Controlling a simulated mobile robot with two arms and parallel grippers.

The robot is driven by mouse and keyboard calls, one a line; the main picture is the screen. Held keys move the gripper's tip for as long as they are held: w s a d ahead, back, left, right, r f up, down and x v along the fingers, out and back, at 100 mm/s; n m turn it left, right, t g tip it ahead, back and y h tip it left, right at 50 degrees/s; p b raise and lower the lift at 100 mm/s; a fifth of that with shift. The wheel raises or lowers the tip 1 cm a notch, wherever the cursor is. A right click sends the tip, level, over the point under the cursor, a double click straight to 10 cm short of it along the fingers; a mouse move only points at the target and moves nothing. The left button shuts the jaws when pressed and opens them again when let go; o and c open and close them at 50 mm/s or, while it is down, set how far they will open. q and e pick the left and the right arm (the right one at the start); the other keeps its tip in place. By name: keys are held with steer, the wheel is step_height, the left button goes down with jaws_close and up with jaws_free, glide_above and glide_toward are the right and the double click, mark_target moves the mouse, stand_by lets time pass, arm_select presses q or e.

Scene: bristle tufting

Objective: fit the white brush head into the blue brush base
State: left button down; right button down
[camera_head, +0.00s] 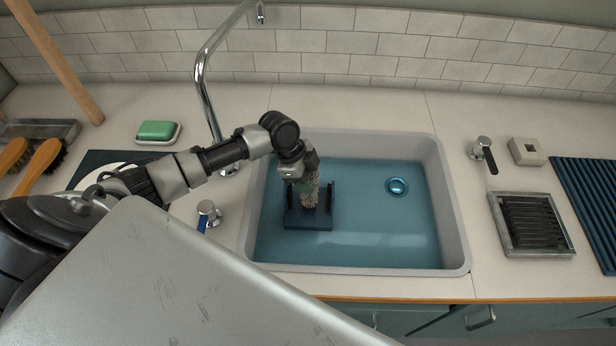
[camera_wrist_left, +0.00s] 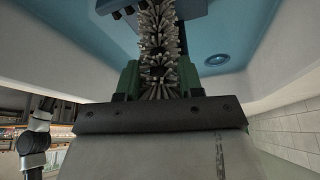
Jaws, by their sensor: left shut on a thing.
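The white brush head (camera_head: 310,190) is a column of pale bristles, held by my left gripper (camera_head: 302,188) over the sink. In the left wrist view the bristles (camera_wrist_left: 160,50) stand between the green fingers of my left gripper (camera_wrist_left: 158,82), which is shut on the brush head. The blue brush base (camera_head: 308,221) sits in the sink, dark blue with upright posts at its sides. The brush head's lower end is at or just above the base; I cannot tell whether they touch. Part of the base also shows in the left wrist view (camera_wrist_left: 190,9). My right gripper is not in view.
The blue sink (camera_head: 400,240) has a pale rim and a drain (camera_head: 397,186). A chrome faucet (camera_head: 203,80) rises behind my left arm. A green soap bar (camera_head: 156,130) and wooden-handled brushes (camera_head: 38,165) lie left. A slotted tray (camera_head: 533,222) lies right.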

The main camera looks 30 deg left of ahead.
arm_select(q)
steer(key=c, duration=0.6)
jaws_free()
steer(key=shift+c, duration=0.2)
steer(key=v, duration=1.1)
steer(key=shift+b, duration=0.3)
steer(key=shift+s+f, duration=0.1)
